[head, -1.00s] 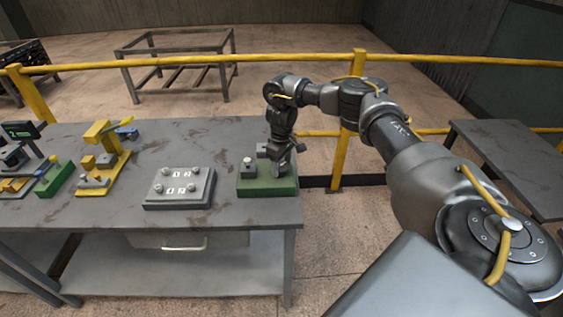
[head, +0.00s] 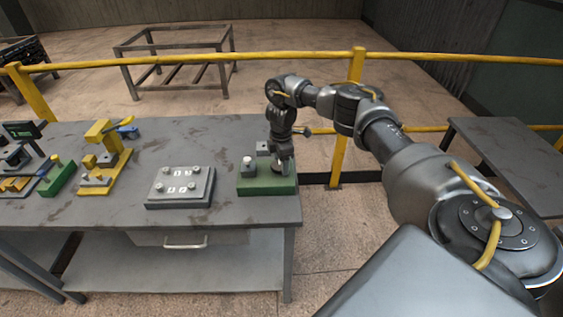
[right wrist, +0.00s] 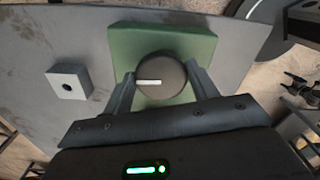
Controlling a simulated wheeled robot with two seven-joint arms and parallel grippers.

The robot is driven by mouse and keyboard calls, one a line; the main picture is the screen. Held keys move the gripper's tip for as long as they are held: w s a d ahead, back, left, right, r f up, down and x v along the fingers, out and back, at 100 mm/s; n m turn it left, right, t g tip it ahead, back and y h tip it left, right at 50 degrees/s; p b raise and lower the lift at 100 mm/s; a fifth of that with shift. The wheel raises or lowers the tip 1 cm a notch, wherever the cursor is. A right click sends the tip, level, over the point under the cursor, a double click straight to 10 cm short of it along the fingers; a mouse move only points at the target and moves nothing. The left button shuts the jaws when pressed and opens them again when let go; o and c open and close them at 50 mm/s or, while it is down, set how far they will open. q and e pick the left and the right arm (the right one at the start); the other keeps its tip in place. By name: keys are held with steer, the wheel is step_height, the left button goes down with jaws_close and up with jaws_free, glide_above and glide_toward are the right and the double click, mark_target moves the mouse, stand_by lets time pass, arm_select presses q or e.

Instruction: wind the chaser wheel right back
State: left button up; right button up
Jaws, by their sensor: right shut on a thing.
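The chaser wheel (right wrist: 161,78) is a dark round disc with a white line across it in the right wrist view. The line lies nearly level, from the middle to the left. The wheel sits on a green base (right wrist: 203,45), which stands at the right end of the bench in the head view (head: 262,187). My right gripper (right wrist: 156,88) points down over the base and is shut on the wheel, one finger on each side. In the head view the gripper (head: 281,168) hides most of the wheel. My left gripper is out of view.
A grey block with a dark hole (right wrist: 69,81) stands near the green base. A grey plate with several knobs (head: 180,187) and a yellow fixture (head: 103,160) are farther left. A yellow rail (head: 200,64) runs behind the bench.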

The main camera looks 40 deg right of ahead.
steer(key=n, duration=0.5)
steer(key=shift+w+n, duration=0.2)
steer(key=shift+n, duration=0.1)
steer(key=shift+w+n, duration=0.1)
steer(key=shift+n, duration=2.1)
steer(key=o, duration=1)
steer(key=shift+c, duration=0.2)
step_height(320, 180, up, 11)
steer(key=p, duration=0.1)
